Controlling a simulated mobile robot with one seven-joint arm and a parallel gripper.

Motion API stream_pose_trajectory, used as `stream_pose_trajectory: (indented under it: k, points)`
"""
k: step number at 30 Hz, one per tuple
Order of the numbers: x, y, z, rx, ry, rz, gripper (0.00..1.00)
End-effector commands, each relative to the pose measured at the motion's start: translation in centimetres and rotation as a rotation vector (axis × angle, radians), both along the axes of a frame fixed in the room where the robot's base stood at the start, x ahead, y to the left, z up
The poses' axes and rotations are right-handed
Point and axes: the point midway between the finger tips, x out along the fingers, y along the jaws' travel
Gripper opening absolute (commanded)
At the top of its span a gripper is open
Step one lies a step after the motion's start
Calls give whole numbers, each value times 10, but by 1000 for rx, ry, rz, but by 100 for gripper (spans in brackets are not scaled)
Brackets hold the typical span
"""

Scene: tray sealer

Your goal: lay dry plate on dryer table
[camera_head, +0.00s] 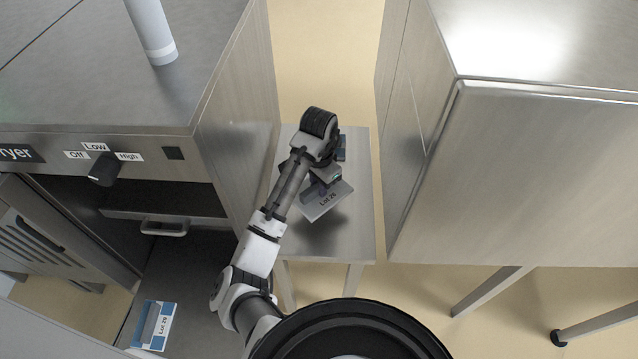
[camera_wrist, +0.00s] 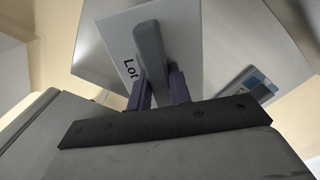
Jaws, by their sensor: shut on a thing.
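A grey plate (camera_head: 318,211) with a "Lot" label hangs from my gripper (camera_head: 325,184) above the small metal table (camera_head: 352,235) beside the dryer. The plate is tilted, and a dark shadow lies on the tabletop below it. In the wrist view the purple fingers (camera_wrist: 162,88) are shut on the grey handle bar (camera_wrist: 150,48) of this plate (camera_wrist: 122,42). The whole label is hard to read. A blue-and-grey labelled thing (camera_wrist: 246,86) lies on the table close by; in the head view it is mostly hidden behind my gripper.
The dryer (camera_head: 120,145), with its Off/Low/High knob (camera_head: 104,169), stands left of the table. A blue-edged labelled plate (camera_head: 147,335) lies on the grey surface below its opening. A large metal cabinet (camera_head: 520,180) stands close on the right. The table's front half is clear.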

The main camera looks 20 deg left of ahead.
Motion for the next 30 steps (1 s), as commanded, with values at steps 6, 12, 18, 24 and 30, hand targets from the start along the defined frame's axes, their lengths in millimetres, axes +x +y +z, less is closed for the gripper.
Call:
stream_pose_trajectory:
  k: [6,12,18,24,30]
  points:
    - [0,0,-3,-1,0,0,0]
    - [0,-1,-18,-3,1,1,0]
    - [0,1,-42,1,0,1,0]
    - [0,0,-59,-1,-1,0,0]
    - [0,0,-71,-1,0,-1,0]
